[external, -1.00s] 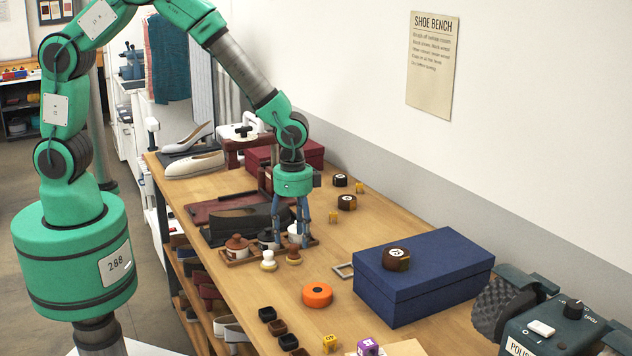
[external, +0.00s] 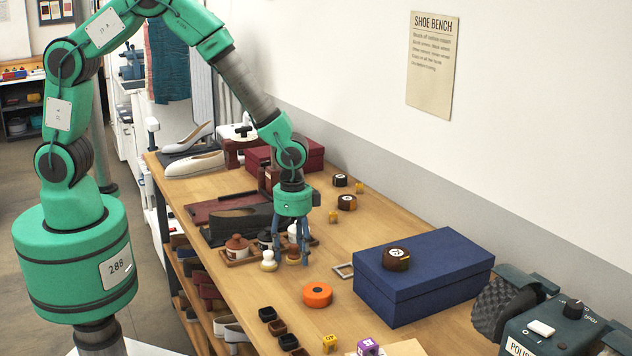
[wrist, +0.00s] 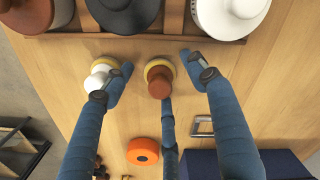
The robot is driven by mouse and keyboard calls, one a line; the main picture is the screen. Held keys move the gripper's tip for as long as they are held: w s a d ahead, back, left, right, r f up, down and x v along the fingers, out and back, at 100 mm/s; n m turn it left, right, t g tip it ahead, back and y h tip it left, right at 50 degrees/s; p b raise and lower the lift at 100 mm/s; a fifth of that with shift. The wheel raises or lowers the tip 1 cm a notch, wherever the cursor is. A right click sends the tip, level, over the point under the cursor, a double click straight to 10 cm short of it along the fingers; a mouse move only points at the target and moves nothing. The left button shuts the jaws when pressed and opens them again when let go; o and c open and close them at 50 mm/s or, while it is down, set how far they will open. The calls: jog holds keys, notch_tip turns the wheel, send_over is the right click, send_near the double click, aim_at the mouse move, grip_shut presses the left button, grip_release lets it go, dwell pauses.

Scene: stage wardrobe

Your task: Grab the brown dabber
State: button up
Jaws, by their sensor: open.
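The brown dabber (wrist: 159,86), with a rounded brown knob on a pale yellow-rimmed round base, stands on the bench in the wrist view. My gripper (wrist: 158,76) is open around it, with one finger to its left, one to its right and one below it in the picture. No finger clearly touches it. In the external view, my gripper (external: 297,257) is low over the bench and its fingers mostly hide the brown dabber.
A white dabber (wrist: 103,78) stands close left, beside my left finger. A wooden rack (wrist: 150,42) with lidded pots is just beyond. An orange roll (external: 317,294), a small metal frame (external: 343,270) and a blue box (external: 425,272) are nearby.

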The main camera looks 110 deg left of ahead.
aim_at(294, 245)
jog(key=c, duration=1)
jog(key=shift+r, duration=0.1)
notch_tip(294, 245, up, 10)
jog(key=shift+f+p, duration=0.1)
jog(key=shift+p, duration=0.65)
